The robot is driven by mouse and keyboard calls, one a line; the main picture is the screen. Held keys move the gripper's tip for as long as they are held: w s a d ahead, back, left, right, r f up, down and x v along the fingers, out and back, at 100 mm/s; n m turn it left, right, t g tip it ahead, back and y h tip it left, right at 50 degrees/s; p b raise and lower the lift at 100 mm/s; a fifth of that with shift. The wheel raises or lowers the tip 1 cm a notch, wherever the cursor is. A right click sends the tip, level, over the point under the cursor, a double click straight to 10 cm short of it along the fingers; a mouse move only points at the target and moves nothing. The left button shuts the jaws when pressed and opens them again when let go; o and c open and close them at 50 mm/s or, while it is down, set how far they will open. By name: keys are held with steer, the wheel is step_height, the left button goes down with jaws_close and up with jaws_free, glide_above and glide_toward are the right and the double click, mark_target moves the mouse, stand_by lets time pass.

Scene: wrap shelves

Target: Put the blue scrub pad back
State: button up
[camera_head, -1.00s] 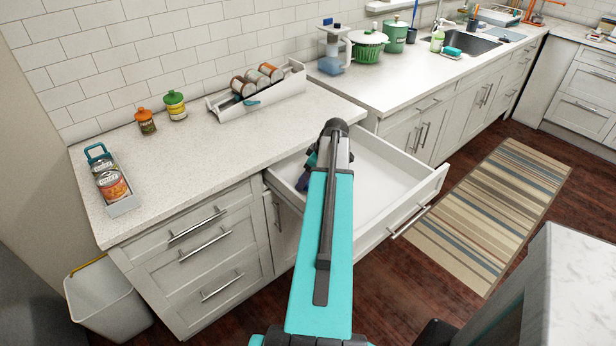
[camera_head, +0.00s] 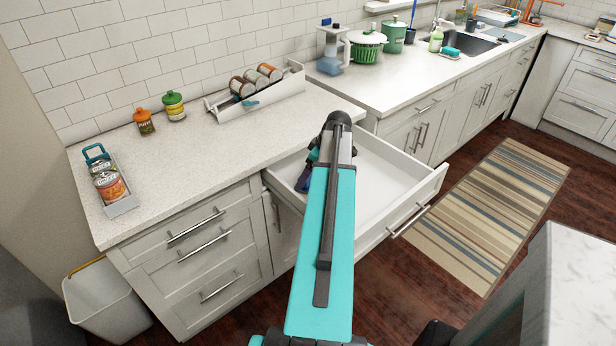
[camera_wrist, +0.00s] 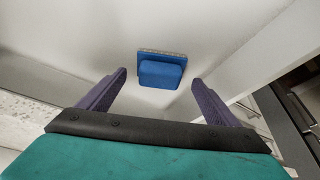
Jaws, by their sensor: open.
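The blue scrub pad (camera_wrist: 161,74) lies on the white floor of the open drawer in the wrist view, with a grey speckled edge along its far side. My gripper (camera_wrist: 158,84) is open, its two purple fingers on either side of the pad in the picture and apart from it. In the head view my gripper (camera_head: 304,178) is partly hidden behind my arm, inside the left part of the open drawer (camera_head: 402,208). The pad is hidden in the head view.
A white rack with cans (camera_head: 256,92) stands on the counter above the drawer. A can caddy (camera_head: 122,206) and two jars stand further left. A teal sponge (camera_head: 452,52) lies by the sink. The drawer's right part is empty.

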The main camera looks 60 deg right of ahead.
steer(key=b+v, duration=0.1)
steer(key=v, duration=0.8)
steer(key=shift+r, duration=0.15)
stand_by(0.7)
